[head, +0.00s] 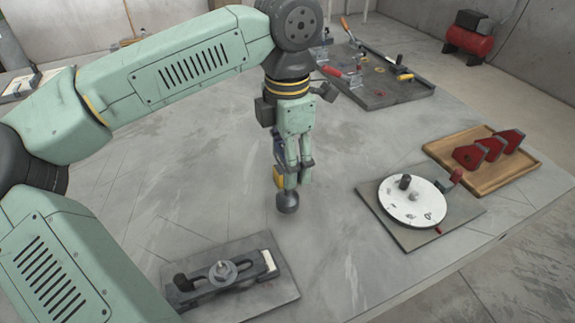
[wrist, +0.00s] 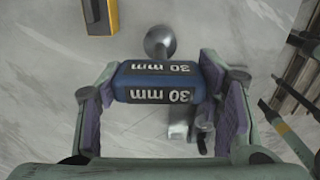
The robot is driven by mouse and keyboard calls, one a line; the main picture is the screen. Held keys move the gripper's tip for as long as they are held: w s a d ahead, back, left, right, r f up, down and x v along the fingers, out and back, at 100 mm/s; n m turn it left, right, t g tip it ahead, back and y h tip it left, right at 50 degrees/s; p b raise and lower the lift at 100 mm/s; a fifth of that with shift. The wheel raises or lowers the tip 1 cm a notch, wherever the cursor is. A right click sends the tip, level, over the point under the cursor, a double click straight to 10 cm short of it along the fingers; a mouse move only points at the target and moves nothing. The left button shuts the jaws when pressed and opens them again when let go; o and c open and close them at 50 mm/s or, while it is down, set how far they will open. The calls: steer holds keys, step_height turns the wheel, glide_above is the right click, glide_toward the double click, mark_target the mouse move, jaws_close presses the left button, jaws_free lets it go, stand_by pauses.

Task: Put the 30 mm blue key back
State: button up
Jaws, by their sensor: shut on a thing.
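My gripper (head: 291,180) points down above the middle of the table. In the wrist view my gripper (wrist: 163,100) is shut on the 30 mm blue key (wrist: 155,82), a blue block with white "30 mm" lettering on two faces. The key sits crosswise between the purple-grey finger pads. In the head view the fingers mostly hide it. A dark ball (head: 287,202) shows just below the fingertips; it also shows beyond the key in the wrist view (wrist: 160,42). I cannot tell whether it joins the key. A yellow piece (head: 278,178) shows beside the fingers.
A grey plate with a slotted dark fixture (head: 236,279) lies at the front. At right are a white marked disc (head: 425,198) on a plate and a wooden tray (head: 465,186) with red blocks (head: 487,148). A dark board (head: 385,95) with tools lies behind.

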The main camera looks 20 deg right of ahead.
step_height(320, 180, down, 2)
steer(key=shift+f+p, duration=0.1)
steer(key=shift+p, duration=0.25)
steer(key=shift+f, duration=0.35)
steer(key=shift+f+b, duration=0.15)
steer(key=shift+b, duration=0.15)
steer(key=o, duration=1.7)
step_height(320, 180, up, 12)
steer(key=shift+s+r+b, duration=0.1)
steer(key=shift+r+b, duration=0.15)
steer(key=shift+b, duration=0.45)
